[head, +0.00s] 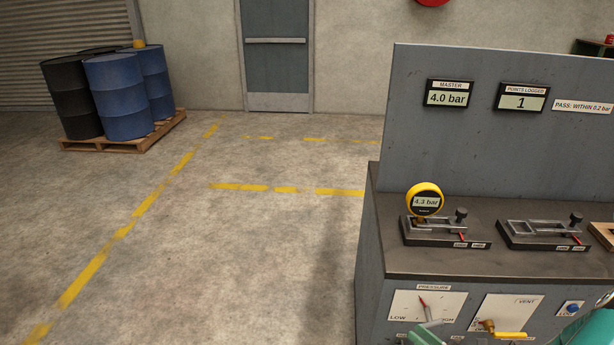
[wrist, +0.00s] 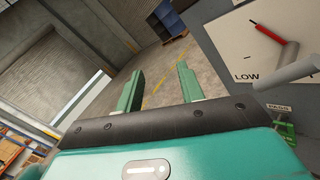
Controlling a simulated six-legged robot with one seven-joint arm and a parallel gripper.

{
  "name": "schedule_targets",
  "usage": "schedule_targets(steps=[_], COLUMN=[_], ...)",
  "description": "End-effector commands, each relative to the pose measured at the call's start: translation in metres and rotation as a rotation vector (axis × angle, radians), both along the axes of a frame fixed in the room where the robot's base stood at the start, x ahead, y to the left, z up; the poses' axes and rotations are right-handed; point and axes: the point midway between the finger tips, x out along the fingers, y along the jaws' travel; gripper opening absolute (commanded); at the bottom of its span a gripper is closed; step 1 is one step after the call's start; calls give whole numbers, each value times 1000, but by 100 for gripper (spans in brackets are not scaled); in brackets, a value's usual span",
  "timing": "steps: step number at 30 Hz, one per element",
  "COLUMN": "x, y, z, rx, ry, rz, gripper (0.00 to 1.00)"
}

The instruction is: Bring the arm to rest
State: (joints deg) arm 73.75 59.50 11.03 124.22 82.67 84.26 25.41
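My gripper (wrist: 160,85) shows in the wrist view with its two green fingers apart and nothing between them. It is tilted beside the front of the grey test bench (head: 365,240). The pressure panel (head: 405,305), with its red pointer (head: 423,302), is at the right in the wrist view, where the red pointer (wrist: 268,34) and a grey handle (wrist: 290,62) are apart from the fingers.
A yellow gauge (head: 425,200) reading 4.3 bar sits in the left clamp fixture (head: 440,230); the right fixture (head: 540,233) is empty. The master display (head: 448,98) reads 4.0 bar. A yellow vent handle (head: 510,335) sticks out in front. Floor left of the bench is clear; drums (head: 118,98) stand far back.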

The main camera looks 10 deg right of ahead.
Motion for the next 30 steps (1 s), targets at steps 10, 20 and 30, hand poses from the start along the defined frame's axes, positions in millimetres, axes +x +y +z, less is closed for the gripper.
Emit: schedule_targets(steps=[10, 20, 30], x=[11, -9, -37], y=[88, 151, 189], z=[77, 133, 188], rx=[-502, -994, -1520], ry=[-70, -221, -464], rz=[543, 998, 1379], gripper=[38, 38, 38])
